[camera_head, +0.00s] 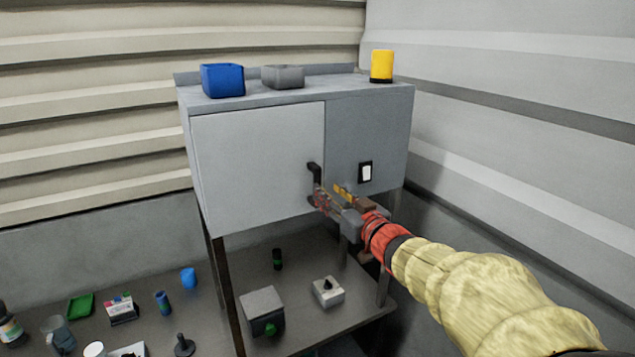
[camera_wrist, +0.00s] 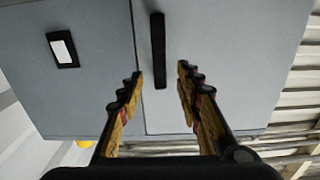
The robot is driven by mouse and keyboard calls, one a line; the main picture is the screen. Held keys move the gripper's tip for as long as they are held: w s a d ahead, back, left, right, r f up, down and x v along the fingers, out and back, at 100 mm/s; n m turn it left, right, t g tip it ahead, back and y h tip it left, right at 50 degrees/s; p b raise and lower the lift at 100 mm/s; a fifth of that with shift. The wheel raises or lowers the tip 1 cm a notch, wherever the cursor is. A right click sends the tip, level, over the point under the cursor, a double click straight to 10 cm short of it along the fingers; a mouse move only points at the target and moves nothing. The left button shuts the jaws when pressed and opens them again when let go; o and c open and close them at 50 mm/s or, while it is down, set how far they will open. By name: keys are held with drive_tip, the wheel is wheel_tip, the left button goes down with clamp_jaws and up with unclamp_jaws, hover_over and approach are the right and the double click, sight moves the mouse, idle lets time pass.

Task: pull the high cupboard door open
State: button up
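The high cupboard (camera_head: 367,125) is a grey box on legs. Its door (camera_head: 255,160) is the light grey left panel and looks shut. A black bar handle (camera_head: 313,170) stands upright near the door's right edge. My gripper (camera_head: 320,196) is at the handle's lower part, reaching in from the lower right. In the wrist view, turned over, my gripper (camera_wrist: 160,74) is open, with one finger on each side of the handle (camera_wrist: 158,50) and gaps between. I cannot tell how deep the handle is between the fingers. The door (camera_wrist: 230,50) fills the right there.
A blue bin (camera_head: 222,80), a grey bin (camera_head: 283,76) and a yellow cylinder (camera_head: 382,66) stand on top of the cupboard. A white switch (camera_head: 366,172) is on the right panel. Below, a bench (camera_head: 215,310) holds a grey box (camera_head: 262,309) and several small items.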

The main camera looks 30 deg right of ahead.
sight(317, 182)
drive_tip(key=w, duration=0.7)
drive_tip(key=shift+w+p, duration=0.2)
drive_tip(key=shift+p, duration=0.15)
drive_tip(key=shift+c, duration=0.5)
drive_tip(key=c, duration=0.7)
clamp_jaws()
